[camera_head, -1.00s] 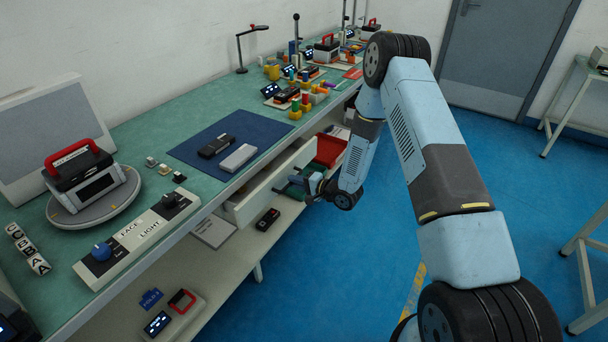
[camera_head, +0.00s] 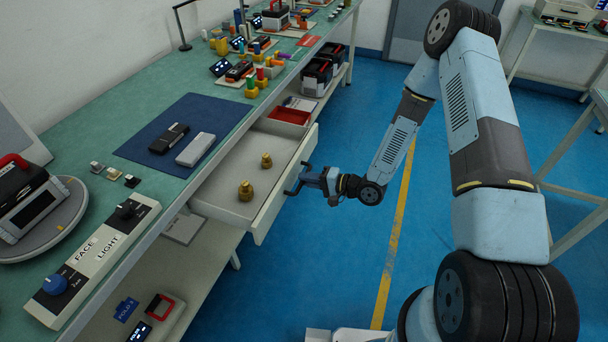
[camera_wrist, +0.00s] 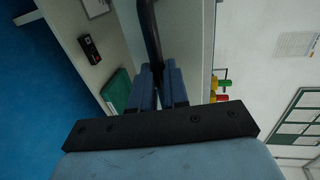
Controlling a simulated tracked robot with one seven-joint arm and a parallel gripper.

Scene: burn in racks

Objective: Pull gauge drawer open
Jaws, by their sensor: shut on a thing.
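The drawer (camera_head: 225,195) under the workbench is pulled out, its pale inside in plain view in the head view. Two brass weights (camera_head: 266,160) (camera_head: 245,190) stand upright on its floor, and a red tray (camera_head: 290,116) sits at its far end. My gripper (camera_head: 300,180) is at the drawer's front panel (camera_head: 268,221), on its outer side. In the wrist view, the blue fingers (camera_wrist: 158,80) are shut on the dark bar handle (camera_wrist: 149,32). The fingers partly hide where they meet the handle.
The green workbench (camera_head: 85,143) carries a blue mat (camera_head: 140,150) and a control panel (camera_head: 95,260). A lower shelf (camera_head: 185,275) runs beneath the drawer. Blue floor (camera_head: 310,270) is clear to the right of the drawer.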

